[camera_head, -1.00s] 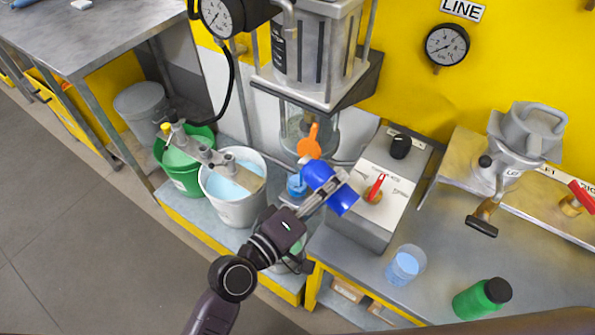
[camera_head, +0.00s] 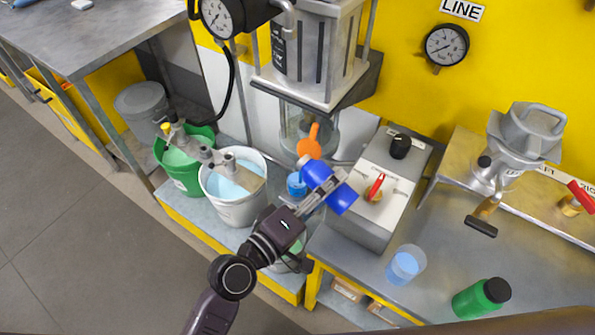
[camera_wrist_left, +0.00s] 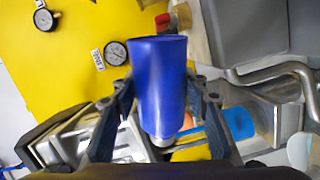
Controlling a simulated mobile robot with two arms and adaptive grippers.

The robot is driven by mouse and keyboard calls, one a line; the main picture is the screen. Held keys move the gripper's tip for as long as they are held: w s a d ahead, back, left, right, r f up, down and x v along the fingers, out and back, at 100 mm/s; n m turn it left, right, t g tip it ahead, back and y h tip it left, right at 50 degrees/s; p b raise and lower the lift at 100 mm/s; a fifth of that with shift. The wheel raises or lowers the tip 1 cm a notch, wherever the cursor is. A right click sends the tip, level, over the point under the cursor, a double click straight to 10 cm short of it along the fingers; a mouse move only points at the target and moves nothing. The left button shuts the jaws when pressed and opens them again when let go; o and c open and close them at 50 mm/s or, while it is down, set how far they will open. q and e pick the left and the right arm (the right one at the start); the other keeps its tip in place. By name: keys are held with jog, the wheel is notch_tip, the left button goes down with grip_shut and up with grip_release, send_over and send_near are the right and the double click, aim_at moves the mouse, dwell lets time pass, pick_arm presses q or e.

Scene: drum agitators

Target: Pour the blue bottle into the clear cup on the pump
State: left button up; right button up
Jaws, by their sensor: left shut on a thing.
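My left gripper (camera_head: 328,190) is shut on the blue bottle (camera_head: 340,198), around its body. The bottle lies well tilted, its narrower neck end toward the upper left, near an orange handle (camera_head: 309,142). In the left wrist view the bottle (camera_wrist_left: 158,85) is between the two fingers, its pale neck end at the bottom. A clear cup (camera_head: 405,265) with light blue contents stands upright on the bench, right of the gripper and apart from it. A small blue object (camera_head: 297,185) is just left of the bottle; I cannot tell what it is. My right gripper is out of view.
A grey control box (camera_head: 375,195) with a red lever and black knob stands right of the bottle. A white bucket (camera_head: 232,205) and a green bucket (camera_head: 182,180) stand lower left.

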pick_arm(q)
jog(key=shift+w, duration=0.1)
dwell(0.5)
jog(key=m, duration=0.3)
jog(key=shift+r, duration=0.35)
jog(key=m, duration=0.3)
jog(key=shift+w+a+r+p, duration=0.2)
jog(key=shift+w+a+p, duration=0.1)
jog(key=shift+p, duration=0.05)
jog(key=shift+r+m+t+p, duration=0.15)
jog(key=shift+m+t+p, duration=0.15)
jog(key=shift+m, duration=0.5)
jog(key=shift+s+d+m+p, duration=0.1)
jog(key=shift+m+p, duration=0.2)
jog(key=shift+m, duration=0.3)
jog(key=shift+s+d+m+p, duration=0.15)
jog(key=shift+m+p, duration=0.05)
jog(key=shift+m, duration=0.4)
jog(key=shift+s+d+m+p, duration=0.1)
jog(key=shift+m+p, duration=0.05)
jog(key=shift+m, duration=0.45)
jog(key=m, duration=0.1)
jog(key=f+m, duration=0.1)
jog(key=m, duration=0.1)
jog(key=shift+s+d+m+t, duration=0.2)
jog(key=shift+m+t, duration=0.1)
